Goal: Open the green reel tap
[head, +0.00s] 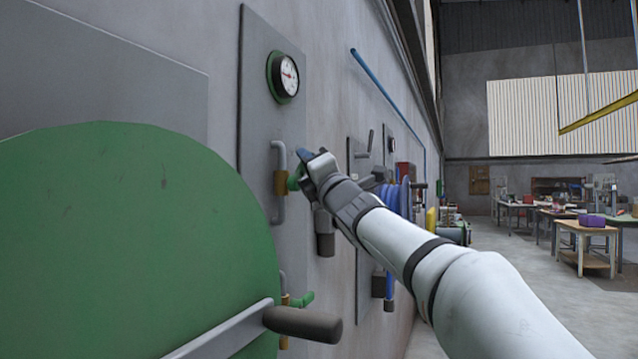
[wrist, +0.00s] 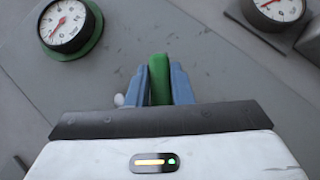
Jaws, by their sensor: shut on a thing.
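The green tap handle (wrist: 160,78) stands between the two blue fingers of my gripper (wrist: 160,85) in the wrist view. My gripper is shut on it. In the head view my gripper (head: 303,165) is at the wall panel, and a bit of the green handle (head: 294,181) shows beside it. The handle joins a brass valve body (head: 280,183) on a grey pipe (head: 278,155). The large green reel (head: 130,230) fills the lower left. My gripper hides most of the handle in the head view.
A green-rimmed gauge (head: 286,75) sits above the valve. A second green handle (head: 302,299) is lower on the panel. The reel's crank grip (head: 302,323) juts out in front. A blue reel (head: 390,198) lies farther along the wall. Open floor (head: 480,290) is to the right.

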